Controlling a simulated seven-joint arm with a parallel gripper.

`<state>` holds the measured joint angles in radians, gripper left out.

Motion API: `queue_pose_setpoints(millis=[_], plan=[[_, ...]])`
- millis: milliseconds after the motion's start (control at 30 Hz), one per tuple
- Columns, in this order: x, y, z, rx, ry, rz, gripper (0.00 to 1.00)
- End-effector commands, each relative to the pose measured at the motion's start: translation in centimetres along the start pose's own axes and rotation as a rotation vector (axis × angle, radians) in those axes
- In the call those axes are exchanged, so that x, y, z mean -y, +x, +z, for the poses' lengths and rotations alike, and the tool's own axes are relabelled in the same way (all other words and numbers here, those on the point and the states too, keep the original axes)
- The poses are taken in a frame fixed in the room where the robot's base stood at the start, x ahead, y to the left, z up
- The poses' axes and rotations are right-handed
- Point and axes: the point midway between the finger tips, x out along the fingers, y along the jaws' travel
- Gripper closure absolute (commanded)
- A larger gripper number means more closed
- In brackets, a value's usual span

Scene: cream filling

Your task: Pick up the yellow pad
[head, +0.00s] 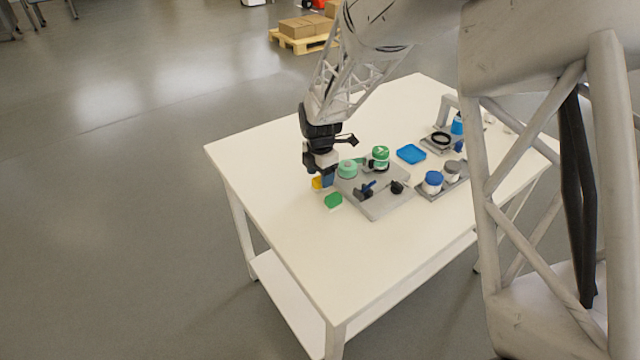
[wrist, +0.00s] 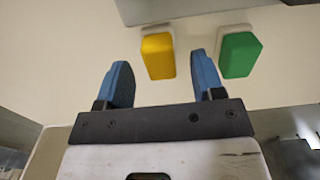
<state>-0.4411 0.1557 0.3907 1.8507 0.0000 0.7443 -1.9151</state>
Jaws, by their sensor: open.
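The yellow pad (wrist: 158,57) lies on the white table in the wrist view, a block with a pale layer along its far edge. My gripper (wrist: 162,75) is open and empty, with its two blue fingers apart. The pad shows between and just beyond the fingertips, closer to the right finger. In the head view the yellow pad (head: 317,183) is partly hidden by my gripper (head: 326,180), which is low over the table beside it. I cannot tell the exact height of the fingertips above the table.
A green pad (wrist: 239,54) lies right of the yellow pad; it also shows in the head view (head: 333,200). A grey fixture plate (head: 382,208) with green-topped jars stands close by. A blue tray (head: 411,154) and blue-lidded jar (head: 432,182) are farther right. The table's front left is clear.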

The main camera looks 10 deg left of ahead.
Motion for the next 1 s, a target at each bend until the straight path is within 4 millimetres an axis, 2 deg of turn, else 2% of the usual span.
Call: queue_pose_setpoints(millis=[100, 233, 800, 867, 1000], plan=[[0.0, 1.3, 0.0, -0.001, 0.0, -0.002, 0.38], [0.0, 2.1, 0.0, 0.0, 0.0, 0.0, 0.38], [0.0, 2.2, 0.0, 0.0, 0.0, 0.0, 0.38], [0.0, 2.2, 0.0, 0.0, 0.0, 0.0, 0.46], [0.0, 2.2, 0.0, 0.0, 0.0, 0.0, 0.67]])
